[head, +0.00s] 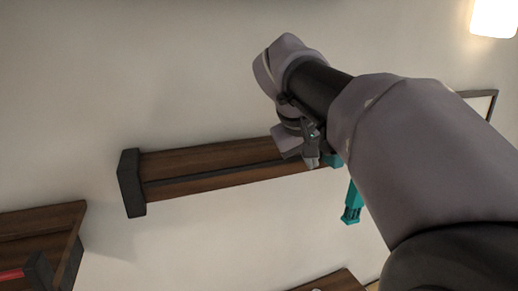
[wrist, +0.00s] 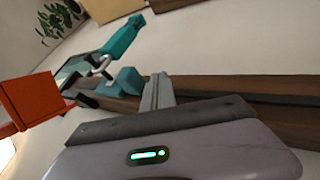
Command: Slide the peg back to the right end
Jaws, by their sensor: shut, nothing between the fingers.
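A wooden rail (head: 215,158) with a dark lengthwise groove is on the wall, and it crosses the wrist view (wrist: 290,88). A teal piece, seemingly the peg, is at the rail near my gripper; a teal block (head: 334,160) shows there with a teal handle (head: 352,203) hanging below. The wrist view shows the teal block (wrist: 124,82), a metal bracket and the teal handle (wrist: 124,36). My gripper (head: 313,160) is shut and empty just left of the teal block in the head view. Its fingers (wrist: 158,90) look close to the block; contact is unclear. My arm hides the rail's right end.
A dark end cap (head: 131,182) closes the rail's left end. Another wooden unit with a red bar (head: 12,274) is at lower left. An orange box (wrist: 30,98) stands left in the wrist view. The rail's left stretch is clear.

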